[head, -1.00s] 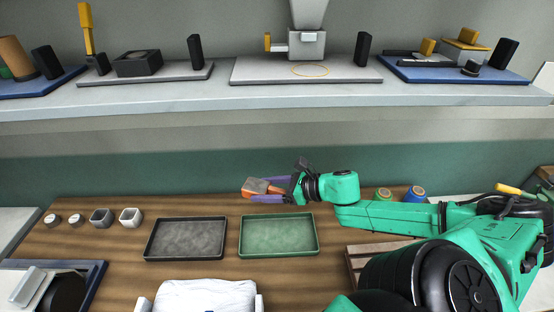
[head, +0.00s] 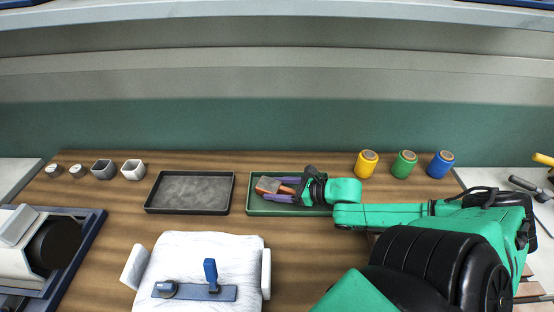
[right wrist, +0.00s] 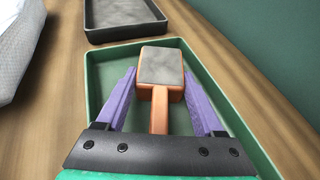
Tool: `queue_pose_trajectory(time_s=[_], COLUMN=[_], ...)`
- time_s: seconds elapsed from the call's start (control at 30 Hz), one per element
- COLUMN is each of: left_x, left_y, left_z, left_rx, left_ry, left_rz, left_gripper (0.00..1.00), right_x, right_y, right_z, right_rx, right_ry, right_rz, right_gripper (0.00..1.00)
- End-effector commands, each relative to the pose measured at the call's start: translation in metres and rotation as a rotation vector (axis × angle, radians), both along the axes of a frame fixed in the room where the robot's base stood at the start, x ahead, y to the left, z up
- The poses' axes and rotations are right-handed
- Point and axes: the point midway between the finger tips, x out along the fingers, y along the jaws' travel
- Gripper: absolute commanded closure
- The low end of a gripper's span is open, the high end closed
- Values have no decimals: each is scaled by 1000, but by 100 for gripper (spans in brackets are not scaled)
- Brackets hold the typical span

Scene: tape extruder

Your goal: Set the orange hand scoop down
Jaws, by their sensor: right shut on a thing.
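The orange hand scoop (head: 269,186) has a grey-filled head and an orange handle. In the right wrist view the scoop (right wrist: 160,72) points away from the gripper (right wrist: 160,100), over the inside of the green tray (right wrist: 95,85). The green tray also shows in the head view (head: 258,210), partly hidden by my gripper and arm. I cannot tell whether the scoop touches the tray floor. My left gripper is not in view.
A dark grey tray (head: 190,192) stands left of the green tray.

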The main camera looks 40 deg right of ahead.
Motion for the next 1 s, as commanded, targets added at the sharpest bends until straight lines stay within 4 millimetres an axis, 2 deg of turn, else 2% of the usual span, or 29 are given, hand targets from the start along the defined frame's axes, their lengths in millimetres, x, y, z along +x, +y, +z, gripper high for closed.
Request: queue_pose_trajectory(time_s=[0.23,0.27,0.3,0.33,0.57,0.73,0.87,1.0], left_x=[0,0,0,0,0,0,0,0], left_y=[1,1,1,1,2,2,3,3], left_z=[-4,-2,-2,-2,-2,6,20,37], left_rx=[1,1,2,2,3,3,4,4], left_ry=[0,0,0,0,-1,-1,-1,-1], left_rz=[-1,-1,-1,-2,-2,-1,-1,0], left_gripper=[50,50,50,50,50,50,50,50], right_x=[0,0,0,0,0,-4,-20,-49], right_y=[0,0,0,0,0,-2,-10,-26], right_z=[-4,-3,-2,-2,-2,5,14,28], right_rx=[0,0,0,0,0,0,-1,0], right_ry=[-1,-1,-1,-1,0,2,6,7], right_rz=[0,0,0,0,0,-2,-3,-7], right_gripper=[88,19,4,1,1,1,1,1])
